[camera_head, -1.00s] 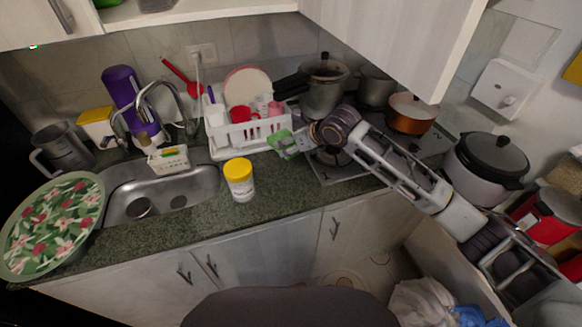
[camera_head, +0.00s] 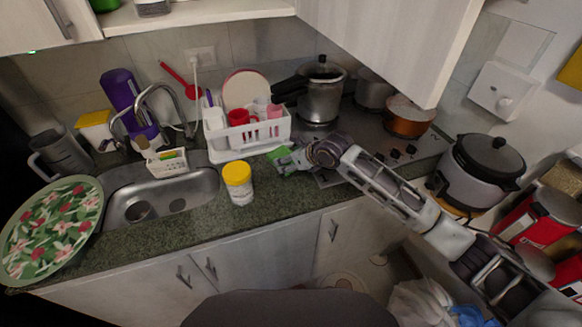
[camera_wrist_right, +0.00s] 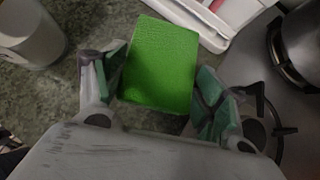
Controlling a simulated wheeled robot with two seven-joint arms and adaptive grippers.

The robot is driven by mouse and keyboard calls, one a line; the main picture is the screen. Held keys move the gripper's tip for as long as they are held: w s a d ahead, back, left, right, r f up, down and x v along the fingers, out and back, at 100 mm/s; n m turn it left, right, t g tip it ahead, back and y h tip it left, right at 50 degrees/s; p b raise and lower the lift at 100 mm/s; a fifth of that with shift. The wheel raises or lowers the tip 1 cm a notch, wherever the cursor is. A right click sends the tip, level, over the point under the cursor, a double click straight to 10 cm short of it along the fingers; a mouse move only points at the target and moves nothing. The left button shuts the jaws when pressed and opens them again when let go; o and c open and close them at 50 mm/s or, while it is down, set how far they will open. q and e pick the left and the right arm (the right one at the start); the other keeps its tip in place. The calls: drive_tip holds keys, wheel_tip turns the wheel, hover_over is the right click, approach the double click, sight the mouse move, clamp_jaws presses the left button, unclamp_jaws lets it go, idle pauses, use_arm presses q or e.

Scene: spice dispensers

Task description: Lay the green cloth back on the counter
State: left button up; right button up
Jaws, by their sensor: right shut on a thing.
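The green cloth (camera_wrist_right: 160,60) is a bright green, block-like rectangle between the two fingers of my right gripper (camera_wrist_right: 160,85) in the right wrist view. My right gripper is shut on it. In the head view, the cloth (camera_head: 284,160) shows at the tip of my right gripper (camera_head: 294,158), low over the speckled green counter (camera_head: 265,193), in front of the white dish rack and beside the stove. I cannot tell whether the cloth touches the counter. My left gripper is in neither view.
A white jar with a yellow lid (camera_head: 238,184) stands left of the gripper. The dish rack (camera_head: 250,137) is behind it, and the stove with pots (camera_head: 320,95) is to the right. The sink (camera_head: 165,198) lies further left. The counter front between jar and gripper is clear.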

idle(0.3)
drive_tip(key=shift+f, duration=1.8)
drive_tip(key=shift+f, duration=0.1)
drive_tip(key=o, duration=0.9)
drive_tip(key=shift+o, duration=0.2)
drive_tip(key=v, duration=1.2)
drive_tip(key=shift+a, duration=0.1)
